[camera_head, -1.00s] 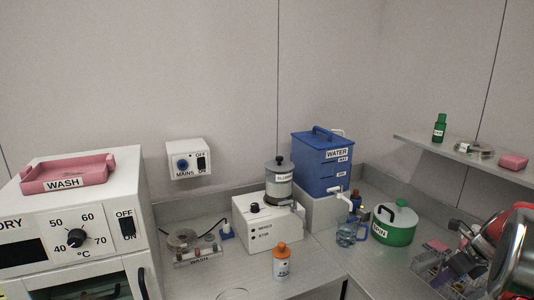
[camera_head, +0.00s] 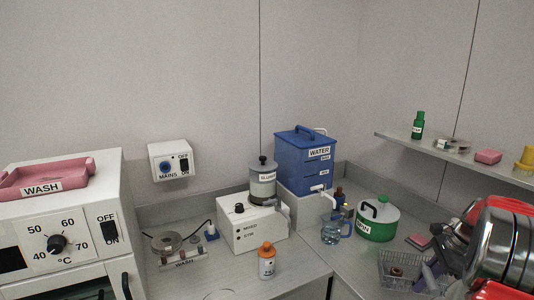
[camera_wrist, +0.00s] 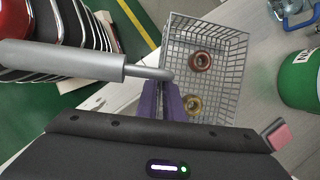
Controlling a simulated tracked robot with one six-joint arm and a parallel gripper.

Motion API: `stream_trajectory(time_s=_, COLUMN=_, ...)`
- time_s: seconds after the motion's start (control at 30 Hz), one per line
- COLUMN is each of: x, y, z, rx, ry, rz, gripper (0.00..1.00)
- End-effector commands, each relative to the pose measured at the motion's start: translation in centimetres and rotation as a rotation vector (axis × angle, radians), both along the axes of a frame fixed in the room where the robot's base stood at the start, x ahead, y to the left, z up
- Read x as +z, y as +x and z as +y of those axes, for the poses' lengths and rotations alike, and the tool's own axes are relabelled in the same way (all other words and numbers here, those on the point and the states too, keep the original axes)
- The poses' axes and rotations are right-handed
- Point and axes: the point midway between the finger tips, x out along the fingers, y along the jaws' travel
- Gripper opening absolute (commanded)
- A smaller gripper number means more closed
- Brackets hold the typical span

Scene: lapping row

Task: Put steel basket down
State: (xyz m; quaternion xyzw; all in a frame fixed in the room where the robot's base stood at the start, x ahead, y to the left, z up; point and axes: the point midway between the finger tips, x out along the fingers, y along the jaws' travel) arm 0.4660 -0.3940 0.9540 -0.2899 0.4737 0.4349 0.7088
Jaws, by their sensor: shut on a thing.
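The steel basket (camera_head: 398,272) is a wire-mesh basket at the lower right of the head view, over the right-hand bench. It fills the upper middle of the wrist view (camera_wrist: 226,39). A red-brown ring (camera_wrist: 200,61) and a brass ring (camera_wrist: 193,105) lie inside it. My gripper (camera_head: 432,272) is at the basket's near right side, its purple fingers (camera_wrist: 163,98) shut on the basket. A grey handle-like rod (camera_wrist: 80,60) reaches to the fingers, apparently the basket's handle. I cannot tell whether the basket's underside touches the bench.
A green pot (camera_head: 377,226) stands behind the basket, with a glass jug (camera_head: 332,232) to its left. A pink block (camera_head: 418,242) lies close behind the basket. A shelf (camera_head: 455,155) hangs above. Bench (camera_head: 350,270) left of the basket is clear.

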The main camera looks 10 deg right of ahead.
Motion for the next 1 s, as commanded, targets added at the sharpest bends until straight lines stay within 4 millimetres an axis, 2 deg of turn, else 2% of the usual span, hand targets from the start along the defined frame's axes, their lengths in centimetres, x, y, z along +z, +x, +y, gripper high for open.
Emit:
stream_trajectory(time_s=0.37, x=-0.6, y=2.0, z=5.9, rx=0.621, ry=0.001, rz=0.001, gripper=0.0)
stream_trajectory(time_s=0.7, x=-1.1, y=4.6, z=13.2, rx=1.175, ry=0.0, rz=0.0, gripper=0.0)
stream_trajectory(time_s=1.0, x=-1.6, y=6.8, z=20.0, rx=1.552, ry=0.001, rz=-0.001, gripper=0.0)
